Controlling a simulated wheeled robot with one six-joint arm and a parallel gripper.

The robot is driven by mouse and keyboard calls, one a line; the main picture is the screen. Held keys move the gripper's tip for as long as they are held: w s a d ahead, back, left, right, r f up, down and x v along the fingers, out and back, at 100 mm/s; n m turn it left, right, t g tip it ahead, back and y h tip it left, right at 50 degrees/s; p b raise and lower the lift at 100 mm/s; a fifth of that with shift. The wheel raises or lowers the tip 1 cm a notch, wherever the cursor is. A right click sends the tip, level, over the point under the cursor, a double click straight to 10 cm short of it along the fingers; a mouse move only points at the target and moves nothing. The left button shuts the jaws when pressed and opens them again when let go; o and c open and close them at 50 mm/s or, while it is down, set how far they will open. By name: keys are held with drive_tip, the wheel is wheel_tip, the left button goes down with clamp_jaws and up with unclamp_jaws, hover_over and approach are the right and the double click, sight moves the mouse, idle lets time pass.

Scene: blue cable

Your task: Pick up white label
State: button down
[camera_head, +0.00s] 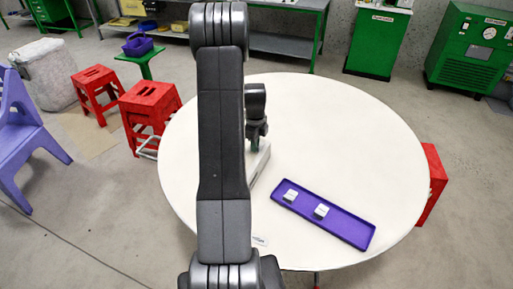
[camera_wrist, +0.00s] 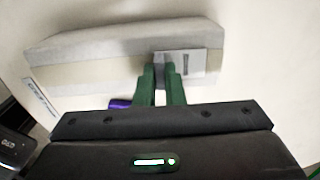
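A small white label with blue print (camera_head: 260,240) lies near the table's front edge, just right of my arm's lower part. A white label with blue print also shows at the left in the wrist view (camera_wrist: 40,104), below the left end of a pale grey box. This pale box (camera_head: 260,165) stands on the table, partly hidden by my arm; it spans the upper wrist view (camera_wrist: 100,72). My gripper (camera_wrist: 160,68) has its green fingers apart, over the box's near side, beside a grey plate with a dark slot (camera_wrist: 195,63). I see no label between the fingers.
A purple tray (camera_head: 345,227) with two small white blocks (camera_head: 290,195) lies right of the box. The round white table (camera_head: 350,130) is clear on its right side. Red stools (camera_head: 148,105) stand at the left, and another red stool (camera_head: 433,180) is at the right.

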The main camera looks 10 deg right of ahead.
wheel_tip(320, 180, up, 9)
drive_tip(key=shift+f+b, duration=0.1)
drive_tip(key=shift+b, duration=0.55)
drive_tip(key=f+p, duration=0.1)
drive_tip(key=p, duration=0.3)
drive_tip(key=shift+f+b, duration=1.75)
drive_tip(key=shift+f, duration=1.4)
drive_tip(key=shift+f+b, duration=0.8)
drive_tip(key=c, duration=1.3)
unclamp_jaws()
